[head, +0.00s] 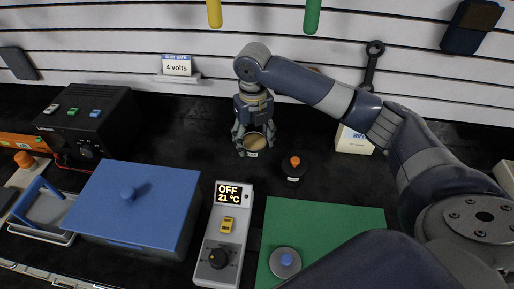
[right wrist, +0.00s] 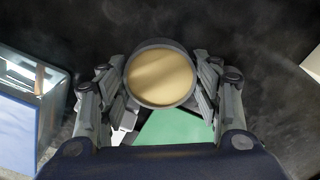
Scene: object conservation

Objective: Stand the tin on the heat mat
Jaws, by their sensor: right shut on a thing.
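The tin (head: 253,144) is a small dark round can with a cream-coloured top surface. It is upright between the fingers of my right gripper (head: 254,132), at the back middle of the dark bench. The right wrist view shows the tin (right wrist: 161,77) from above, with the gripper (right wrist: 161,92) shut on its sides. I cannot tell whether its base touches the bench. The green mat (head: 335,222), seemingly the heat mat, lies at the front right, clear of the tin. A corner of the mat (right wrist: 178,128) also shows in the right wrist view. My left gripper is out of view.
A grey disc with a blue knob (head: 285,262) lies on the mat. A dark bottle with an orange cap (head: 294,166) stands between tin and mat. A controller reading OFF, 21 °C (head: 223,240) is left of the mat, beside a blue lidded bath (head: 150,205).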

